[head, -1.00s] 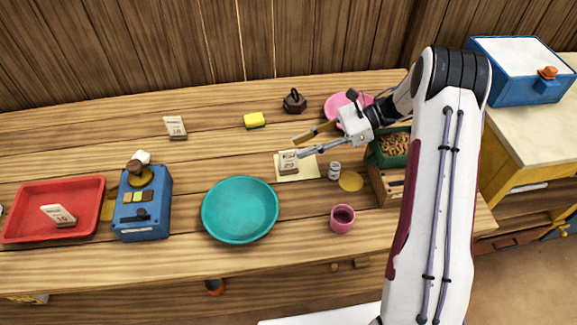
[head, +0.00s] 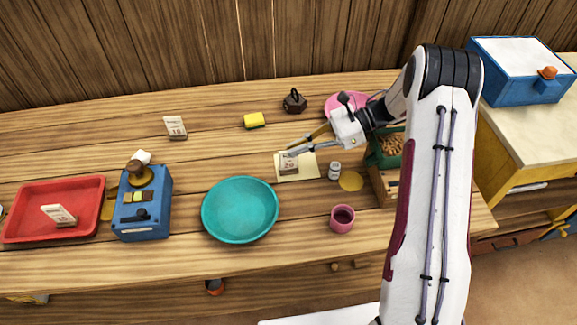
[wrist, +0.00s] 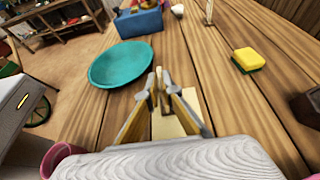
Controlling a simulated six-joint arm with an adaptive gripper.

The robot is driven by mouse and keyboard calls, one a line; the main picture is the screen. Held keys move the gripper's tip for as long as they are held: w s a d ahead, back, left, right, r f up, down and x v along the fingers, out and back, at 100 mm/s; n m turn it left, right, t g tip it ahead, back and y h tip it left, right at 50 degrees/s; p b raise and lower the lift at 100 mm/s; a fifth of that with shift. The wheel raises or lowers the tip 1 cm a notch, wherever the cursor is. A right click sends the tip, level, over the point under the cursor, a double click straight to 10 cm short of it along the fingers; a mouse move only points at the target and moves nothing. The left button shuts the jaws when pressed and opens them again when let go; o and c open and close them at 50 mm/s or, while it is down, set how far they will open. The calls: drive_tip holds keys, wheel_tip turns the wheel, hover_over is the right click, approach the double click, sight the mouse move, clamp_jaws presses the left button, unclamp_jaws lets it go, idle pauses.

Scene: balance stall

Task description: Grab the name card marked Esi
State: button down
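A small name card (head: 289,166) with "20" on it stands on a cream mat (head: 308,167) in the middle right of the counter. Its name is too small to read. My gripper (head: 288,151) is at its upper edge. In the wrist view my gripper (wrist: 160,88) has its two fingers on either side of a thin upright piece, with little gap; I cannot tell whether they press on it. Another card (head: 175,126) marked "10" stands at the back left. A third card (head: 59,214) leans in the red tray (head: 95,190). Their names are unreadable too.
A teal bowl (head: 240,210) is left of the mat. A small white jar (head: 334,171), a pink cup (head: 342,218) and a crate (head: 385,183) are to the right. A yellow sponge (head: 254,120) and a dark weight (head: 294,102) are behind. A blue scale (head: 143,212) stands left.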

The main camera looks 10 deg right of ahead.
drive_tip(key=shift+r, duration=0.1)
wheel_tip(320, 180, up, 10)
idle(0.9)
idle(0.4)
